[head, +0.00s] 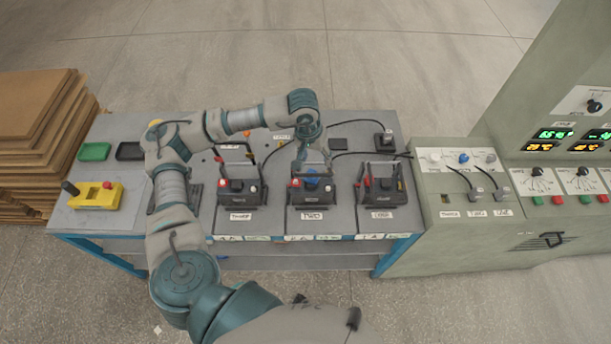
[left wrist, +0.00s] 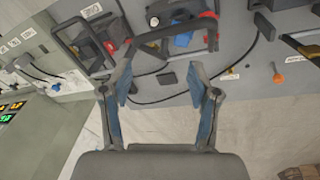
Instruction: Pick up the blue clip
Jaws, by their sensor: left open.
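The blue clip (head: 312,180) sits on the middle battery, labelled TWO (head: 311,198), on the grey table. In the left wrist view the blue clip (left wrist: 183,40) shows beyond the fingertips, close to the battery's dark handle. My left gripper (head: 313,156) is above the middle battery, its fingers pointing down toward the clip. In the left wrist view the left gripper (left wrist: 160,82) is open, with nothing between its fingers and the clip ahead of them, apart from it. My right gripper is not in view.
Similar batteries stand left (head: 241,190) and right (head: 381,188) of the middle one, with upright handles and black cables. A yellow device (head: 97,194) is at the table's left. Stacked cardboard (head: 35,130) stands beyond it. A control cabinet (head: 440,235) adjoins on the right.

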